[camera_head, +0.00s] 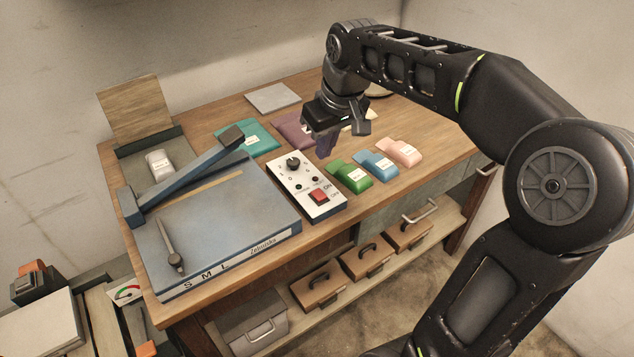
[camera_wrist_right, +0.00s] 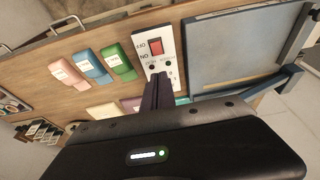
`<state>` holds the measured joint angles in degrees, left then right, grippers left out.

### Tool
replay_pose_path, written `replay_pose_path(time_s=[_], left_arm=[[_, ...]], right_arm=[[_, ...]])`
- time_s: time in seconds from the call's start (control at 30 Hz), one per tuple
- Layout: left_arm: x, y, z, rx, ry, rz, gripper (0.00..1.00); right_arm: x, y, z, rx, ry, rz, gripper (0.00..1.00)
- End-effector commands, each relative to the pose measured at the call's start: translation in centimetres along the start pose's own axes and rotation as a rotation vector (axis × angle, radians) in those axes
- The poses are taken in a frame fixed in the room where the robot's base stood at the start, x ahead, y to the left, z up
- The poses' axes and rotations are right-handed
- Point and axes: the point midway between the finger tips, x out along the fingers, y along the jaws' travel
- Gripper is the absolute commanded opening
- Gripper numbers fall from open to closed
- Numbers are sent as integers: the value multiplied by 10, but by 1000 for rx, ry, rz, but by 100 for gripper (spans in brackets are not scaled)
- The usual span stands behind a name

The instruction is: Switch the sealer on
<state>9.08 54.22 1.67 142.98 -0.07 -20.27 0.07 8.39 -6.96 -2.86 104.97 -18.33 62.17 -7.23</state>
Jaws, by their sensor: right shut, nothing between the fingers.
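The sealer (camera_head: 230,210) is a blue flat machine with a long lever arm on the left of the table. Its white control box (camera_head: 320,208) carries a black knob (camera_head: 293,164) and a red switch (camera_head: 318,196). In the right wrist view the control box (camera_wrist_right: 160,35) and red switch (camera_wrist_right: 156,46) also show, beside the blue plate (camera_wrist_right: 240,45). My right gripper (camera_head: 326,145) is shut and empty, above the table behind and to the right of the box. Its dark fingers (camera_wrist_right: 158,92) point toward the knob end of the box. My left gripper is not in view.
Green (camera_head: 348,177), blue (camera_head: 376,165) and pink (camera_head: 402,152) packets lie right of the control box. Teal (camera_head: 258,138) and purple (camera_head: 292,128) packets lie behind it. Drawers with handles (camera_head: 370,262) sit on the lower shelf. The table's right back area is fairly clear.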

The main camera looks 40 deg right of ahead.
Motion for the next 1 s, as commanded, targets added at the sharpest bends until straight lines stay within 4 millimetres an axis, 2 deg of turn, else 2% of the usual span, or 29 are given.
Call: replay_pose_path(time_s=[0.17,0.5,0.6,0.8,1.0], left_arm=[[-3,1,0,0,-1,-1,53],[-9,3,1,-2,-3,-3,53],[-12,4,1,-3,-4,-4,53],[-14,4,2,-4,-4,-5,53],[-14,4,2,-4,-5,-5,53]], right_arm=[[25,0,1,1,-6,-1,0],[93,0,2,0,-7,-1,0],[108,0,7,0,-6,-1,0],[126,0,12,0,-3,-1,0],[129,0,12,0,-1,0,0]])
